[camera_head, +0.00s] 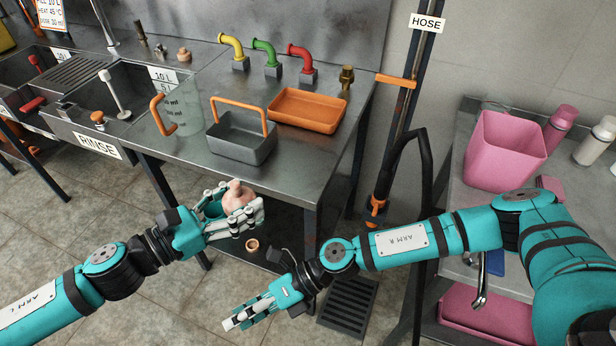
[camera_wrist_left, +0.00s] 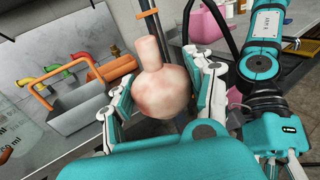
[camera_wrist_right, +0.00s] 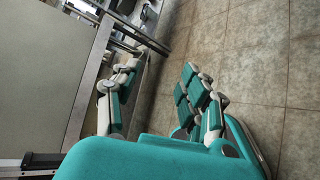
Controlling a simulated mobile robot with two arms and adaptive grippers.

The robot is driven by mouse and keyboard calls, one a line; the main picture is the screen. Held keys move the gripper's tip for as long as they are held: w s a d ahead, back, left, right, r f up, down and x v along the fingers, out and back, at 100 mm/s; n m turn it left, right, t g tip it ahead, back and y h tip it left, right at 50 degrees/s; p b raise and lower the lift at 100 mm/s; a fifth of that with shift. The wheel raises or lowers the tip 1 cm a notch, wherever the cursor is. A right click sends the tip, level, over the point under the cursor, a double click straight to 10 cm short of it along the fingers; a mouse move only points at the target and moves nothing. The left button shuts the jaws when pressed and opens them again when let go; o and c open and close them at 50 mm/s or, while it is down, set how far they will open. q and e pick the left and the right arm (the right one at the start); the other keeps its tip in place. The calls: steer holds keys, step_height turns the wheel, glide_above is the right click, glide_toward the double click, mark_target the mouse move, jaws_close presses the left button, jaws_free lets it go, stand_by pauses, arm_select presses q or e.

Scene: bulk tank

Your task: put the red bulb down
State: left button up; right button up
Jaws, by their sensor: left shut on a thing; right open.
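My left gripper (camera_head: 236,215) is shut on a bulb (camera_head: 238,196) in front of the steel table's front edge. The bulb looks pale pink rather than strong red, with a round body and a short neck pointing up. In the left wrist view the bulb (camera_wrist_left: 161,88) sits between the fingers, neck up and slightly tilted. Nothing visible supports it other than the fingers. My right gripper (camera_head: 250,318) is open and empty, low over the floor. In the right wrist view its fingers (camera_wrist_right: 160,100) are apart with nothing between them.
On the steel table (camera_head: 200,165) stand a grey basket (camera_head: 243,150) with an orange handle, an orange tray (camera_head: 307,110), a clear jug (camera_head: 180,112) and coloured pipes (camera_head: 265,52). A pink bin (camera_head: 503,150) stands on the right-hand table. The steel table's front strip is clear.

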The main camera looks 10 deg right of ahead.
steer(key=w+d+r+n+t+y, duration=0.2)
steer(key=d+r+n, duration=0.2)
steer(key=r, duration=0.6)
steer(key=w+d+r+n+t+y, duration=0.2)
steer(key=d+r+n+y, duration=0.15)
steer(key=r, duration=0.55)
steer(key=n+t+h, duration=0.1)
steer(key=n, duration=0.2)
glide_toward(233, 185)
steer(key=a, duration=0.3)
steer(key=w+a, duration=0.1)
steer(key=a, duration=0.6)
steer(key=shift+w+f, duration=0.1)
steer(key=shift+w, duration=0.15)
jaws_close()
